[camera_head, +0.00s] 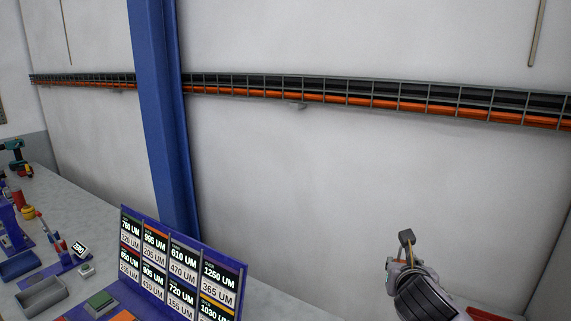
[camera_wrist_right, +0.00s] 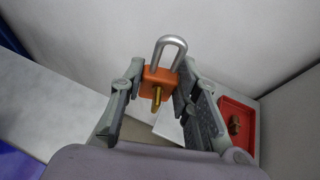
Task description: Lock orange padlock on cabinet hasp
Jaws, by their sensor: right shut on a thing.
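The orange padlock (camera_wrist_right: 157,83) is between the fingers of my right gripper (camera_wrist_right: 155,92) in the right wrist view, and the gripper is shut on it. Its silver shackle (camera_wrist_right: 170,50) points up and away from the gripper. A brass key (camera_wrist_right: 156,98) sticks out of the body toward the camera. I cannot tell whether the shackle is latched. In the head view my right gripper (camera_head: 408,258) is at the lower right, raised in front of the wall; the padlock is not clearly made out there. The cabinet hasp and my left gripper are not in view.
A blue board with label cards (camera_head: 181,262) stands on the grey bench (camera_head: 62,204). Bins and tools, including a drill (camera_head: 14,155), are at the left. A red tray (camera_wrist_right: 246,105) holds a small brownish thing. A cable tray (camera_head: 330,91) and blue column (camera_head: 163,110) are on the wall.

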